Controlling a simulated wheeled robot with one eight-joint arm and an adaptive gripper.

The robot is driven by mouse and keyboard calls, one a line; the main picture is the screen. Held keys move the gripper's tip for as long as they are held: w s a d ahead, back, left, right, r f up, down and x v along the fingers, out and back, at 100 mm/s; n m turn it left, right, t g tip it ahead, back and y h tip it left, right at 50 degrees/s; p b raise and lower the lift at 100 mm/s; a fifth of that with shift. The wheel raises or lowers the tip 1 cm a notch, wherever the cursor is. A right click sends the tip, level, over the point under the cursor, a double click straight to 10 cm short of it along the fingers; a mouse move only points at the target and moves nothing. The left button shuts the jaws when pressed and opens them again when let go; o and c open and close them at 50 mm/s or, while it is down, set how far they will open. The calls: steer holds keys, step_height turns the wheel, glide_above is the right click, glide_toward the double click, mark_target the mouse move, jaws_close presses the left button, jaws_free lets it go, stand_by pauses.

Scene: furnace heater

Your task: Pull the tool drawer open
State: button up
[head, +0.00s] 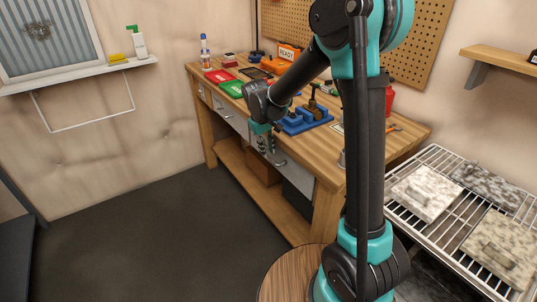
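The wooden workbench (415,130) has a row of grey drawers under its top. The left drawer (203,94), the middle drawer (229,112) and the right drawer (295,172) look closed, each with a metal handle. Which one is the tool drawer cannot be told. My gripper (265,150) points down in front of the bench's front edge, close to the right drawer's handle (279,161). Its fingers are small and dark, so whether they are open, or touch the handle, cannot be told. It hides part of the drawer fronts.
A blue fixture (303,122), green tray (231,88), red tray (219,76) and bottle (205,55) stand on the bench. A lower shelf (240,172) holds boxes. A wire rack (440,155) with stone-like slabs is at right. The floor (150,235) at left is clear.

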steer(key=shift+w+d+f, duration=0.1)
steer(key=shift+d+f, duration=0.1)
steer(key=shift+f, duration=1)
steer(key=shift+c, duration=0.3)
jaws_close()
